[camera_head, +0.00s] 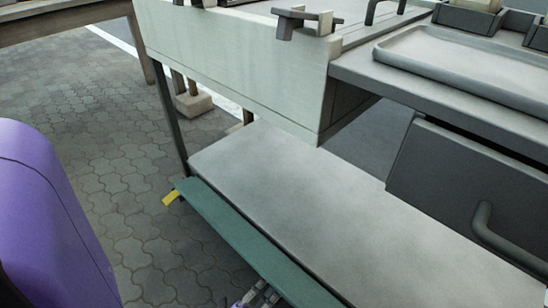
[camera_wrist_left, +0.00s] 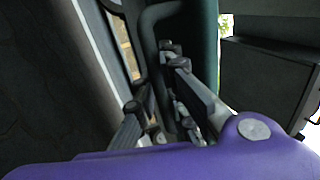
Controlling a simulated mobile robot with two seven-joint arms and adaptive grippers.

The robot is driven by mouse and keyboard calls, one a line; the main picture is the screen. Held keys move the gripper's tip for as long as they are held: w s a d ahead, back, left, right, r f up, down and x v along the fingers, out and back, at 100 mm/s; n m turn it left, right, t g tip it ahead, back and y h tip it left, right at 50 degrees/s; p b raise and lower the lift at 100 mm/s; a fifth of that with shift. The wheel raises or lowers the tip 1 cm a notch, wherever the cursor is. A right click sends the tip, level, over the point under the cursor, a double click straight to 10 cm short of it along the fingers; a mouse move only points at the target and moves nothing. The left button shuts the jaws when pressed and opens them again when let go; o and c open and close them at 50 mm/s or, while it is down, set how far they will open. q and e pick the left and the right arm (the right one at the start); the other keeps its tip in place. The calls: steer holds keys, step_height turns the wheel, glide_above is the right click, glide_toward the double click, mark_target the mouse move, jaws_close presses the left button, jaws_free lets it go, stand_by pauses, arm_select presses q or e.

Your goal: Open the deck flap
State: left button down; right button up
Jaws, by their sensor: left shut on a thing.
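The green panel (camera_head: 245,237), apparently the deck flap, runs along the near edge of the pale lower shelf. Its far left end has a small yellow tab (camera_head: 171,197). Only the top of my left gripper (camera_head: 258,294) shows, low at the picture's bottom edge beside the green panel. In the left wrist view, my left gripper (camera_wrist_left: 160,85) is shut around a dark curved bar handle (camera_wrist_left: 150,28), next to the green surface (camera_wrist_left: 208,40). The exact contact is dark and partly hidden by the fingers. My right gripper is not in view.
The pale shelf (camera_head: 270,170) is bare. Above it stand a whitish box side (camera_head: 235,75) and a grey counter with a tray (camera_head: 480,65). A dark drawer with a handle (camera_head: 490,232) is at right. Paved ground (camera_head: 100,140) is open at left.

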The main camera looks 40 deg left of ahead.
mark_target(273, 277)
arm_select(q)
steer(key=shift+f, duration=0.2)
stand_by(0.6)
steer(key=c, duration=1.9)
jaws_free()
steer(key=shift+c, duration=0.2)
steer(key=shift+o, duration=0.6)
steer(key=shift+r, duration=0.15)
steer(key=shift+r, duration=4.9)
steer(key=shift+s, duration=0.1)
